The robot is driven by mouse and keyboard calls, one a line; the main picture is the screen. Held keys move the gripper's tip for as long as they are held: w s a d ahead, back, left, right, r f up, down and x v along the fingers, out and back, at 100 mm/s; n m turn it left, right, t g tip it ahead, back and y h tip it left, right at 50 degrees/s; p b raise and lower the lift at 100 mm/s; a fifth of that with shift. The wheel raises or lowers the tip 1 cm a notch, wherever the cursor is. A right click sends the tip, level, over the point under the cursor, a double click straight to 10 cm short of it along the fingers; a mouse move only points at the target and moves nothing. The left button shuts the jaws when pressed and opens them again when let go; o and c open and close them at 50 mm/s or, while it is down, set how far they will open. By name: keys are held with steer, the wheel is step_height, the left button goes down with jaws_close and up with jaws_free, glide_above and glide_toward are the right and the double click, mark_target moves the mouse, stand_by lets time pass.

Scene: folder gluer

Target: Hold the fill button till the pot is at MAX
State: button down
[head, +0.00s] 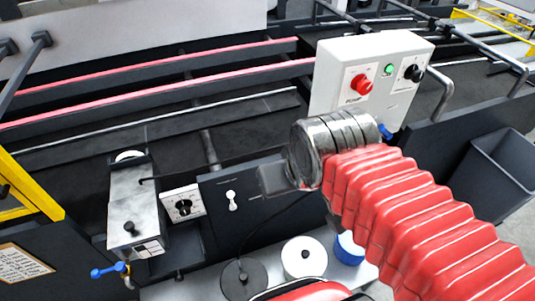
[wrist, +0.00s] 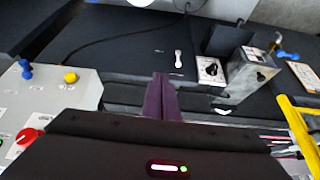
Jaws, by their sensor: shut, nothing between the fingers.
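My gripper (head: 276,180) is at the end of my red-sleeved arm, in front of the dark machine panel. In the wrist view its fingers (wrist: 162,80) are together and empty. A yellow round button (wrist: 70,76) shows on the pale control box, left of the fingers and apart from them; no label on it can be read, so I cannot tell if it is the fill button. A grey metal unit (head: 130,205), perhaps the pot, stands at the left; it also shows in the wrist view (wrist: 248,75). I can make out no level or MAX mark.
The control box (head: 345,85) carries a red knob (head: 361,84), a green button (head: 389,69) and a black knob (head: 413,73). A small dial plate (head: 183,204) sits beside the metal unit. Round lidded containers (head: 303,257) stand below. A grey bin (head: 495,170) is at right.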

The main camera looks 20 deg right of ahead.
steer(key=w+d+f+m+t+y, duration=0.1)
steer(key=d+f+m, duration=0.3)
steer(key=d+m, duration=0.5)
steer(key=w+d+f+m+t+y, duration=0.1)
steer(key=w+d+f+m, duration=0.1)
steer(key=d+m, duration=0.7)
steer(key=w+d+f+m+t+y, duration=0.1)
steer(key=d+f+m, duration=0.4)
steer(key=d+m, duration=0.5)
steer(key=shift+w+d+f, duration=0.15)
steer(key=shift+f, duration=0.2)
steer(key=shift+w, duration=0.1)
steer(key=w, duration=0.8)
steer(key=shift+w, duration=0.35)
